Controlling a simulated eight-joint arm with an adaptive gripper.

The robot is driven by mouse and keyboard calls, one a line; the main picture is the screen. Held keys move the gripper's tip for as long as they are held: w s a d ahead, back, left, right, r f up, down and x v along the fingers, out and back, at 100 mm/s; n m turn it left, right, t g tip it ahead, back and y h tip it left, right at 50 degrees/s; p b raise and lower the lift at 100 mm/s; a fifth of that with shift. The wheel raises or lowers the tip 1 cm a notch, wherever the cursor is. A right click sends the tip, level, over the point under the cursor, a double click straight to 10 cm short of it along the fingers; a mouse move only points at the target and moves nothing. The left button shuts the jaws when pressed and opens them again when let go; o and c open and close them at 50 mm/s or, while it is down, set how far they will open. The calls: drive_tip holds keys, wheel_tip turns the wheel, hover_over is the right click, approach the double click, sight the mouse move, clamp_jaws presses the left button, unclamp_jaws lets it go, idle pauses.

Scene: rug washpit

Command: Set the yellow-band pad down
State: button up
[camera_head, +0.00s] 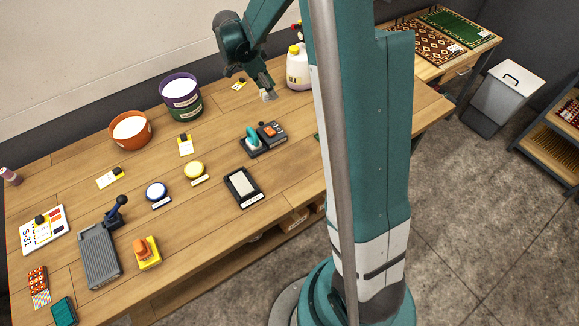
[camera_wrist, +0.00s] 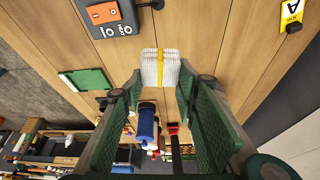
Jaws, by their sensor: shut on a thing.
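The yellow-band pad (camera_wrist: 160,68) is a white textured block with a yellow strip around its middle. My gripper (camera_wrist: 158,84) is shut on it at the fingertips. In the head view the pad (camera_head: 268,96) shows below my gripper (camera_head: 264,86), over the far part of the wooden table (camera_head: 222,185). The wrist view shows bare planks beyond the pad. I cannot tell whether the pad touches the wood.
A white jug (camera_head: 298,72) stands right of my gripper. A purple-rimmed bucket (camera_head: 184,106) and an orange bowl (camera_head: 130,137) stand left. A black-framed tray (camera_head: 243,188) lies in front.

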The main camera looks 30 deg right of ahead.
drive_tip(key=s+a+f+b, duration=0.1)
drive_tip(key=s+a, duration=0.2)
drive_tip(key=s, duration=0.9)
drive_tip(key=s+a+n+b, duration=0.1)
drive_tip(key=s+a+b, duration=0.1)
drive_tip(key=s, duration=0.9)
drive_tip(key=shift+s+a+f+n+t, duration=0.3)
drive_tip(key=shift+s+a+f, duration=0.05)
drive_tip(key=shift+a, duration=0.05)
drive_tip(key=shift+f+b, duration=0.7)
drive_tip(key=shift+f, duration=2.2)
drive_tip(key=shift+f+b, duration=0.55)
drive_tip(key=shift+f, duration=1.55)
drive_tip(key=shift+f, duration=0.2)
drive_tip(key=o, duration=0.8)
drive_tip(key=shift+r, duration=0.3)
